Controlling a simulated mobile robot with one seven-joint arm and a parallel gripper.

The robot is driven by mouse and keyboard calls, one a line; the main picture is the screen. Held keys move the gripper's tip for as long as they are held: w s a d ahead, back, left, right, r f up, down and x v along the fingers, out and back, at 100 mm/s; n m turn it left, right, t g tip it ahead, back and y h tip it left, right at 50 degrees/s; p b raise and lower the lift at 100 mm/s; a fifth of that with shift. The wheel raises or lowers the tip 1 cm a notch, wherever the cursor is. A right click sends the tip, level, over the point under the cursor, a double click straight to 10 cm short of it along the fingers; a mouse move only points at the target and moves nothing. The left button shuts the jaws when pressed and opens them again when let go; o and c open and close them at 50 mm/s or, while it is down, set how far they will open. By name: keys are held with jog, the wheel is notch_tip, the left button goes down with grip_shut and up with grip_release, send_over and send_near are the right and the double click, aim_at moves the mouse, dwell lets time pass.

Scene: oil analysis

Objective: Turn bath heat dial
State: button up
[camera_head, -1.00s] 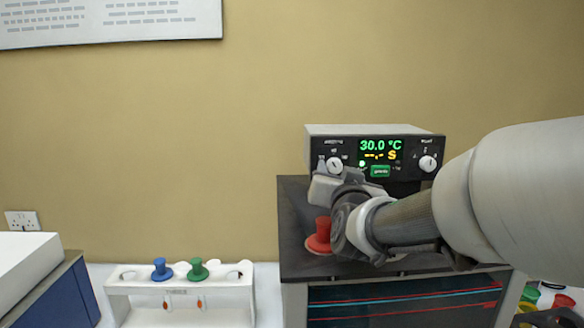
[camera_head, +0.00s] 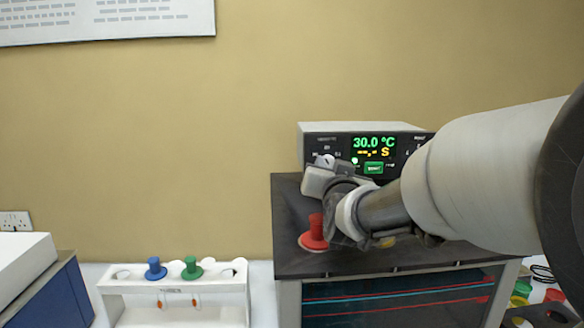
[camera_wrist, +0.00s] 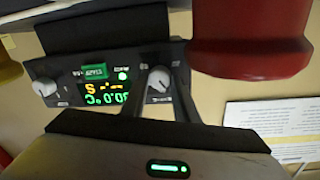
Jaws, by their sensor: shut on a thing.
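The bath's control unit (camera_head: 345,128) stands at the back of the bath's dark top and its display (camera_head: 374,147) reads 30.0 °C. The left heat dial (camera_head: 325,160), a white knob, is partly hidden by my gripper (camera_head: 318,172) in the head view. In the wrist view, turned upside down, the dial (camera_wrist: 160,79) sits between the two dark fingers of my gripper (camera_wrist: 158,95), which is shut on it. A second white knob (camera_wrist: 44,88) is on the far side of the display; in the head view my arm hides it.
A red stopper (camera_head: 315,232) stands on the bath top (camera_head: 290,205), close beside my gripper and wrist. A white rack (camera_head: 225,285) with a blue stopper (camera_head: 155,268) and a green stopper (camera_head: 191,268) stands to the left. Coloured items (camera_head: 522,290) lie at the lower right.

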jog(key=shift+f+b, duration=0.1)
jog(key=shift+b, duration=0.2)
jog(key=m+b, duration=0.2)
jog(key=shift+f+b, duration=0.15)
jog(key=shift+b, duration=0.2)
jog(key=m+b, duration=0.1)
jog(key=b, duration=0.1)
jog(key=m+b, duration=0.2)
jog(key=shift+r+m, duration=0.2)
jog(key=shift+m, duration=0.1)
jog(key=shift+r, duration=0.1)
jog(key=o, duration=1.1)
jog(key=shift+c, duration=0.2)
jog(key=shift+s, duration=0.1)
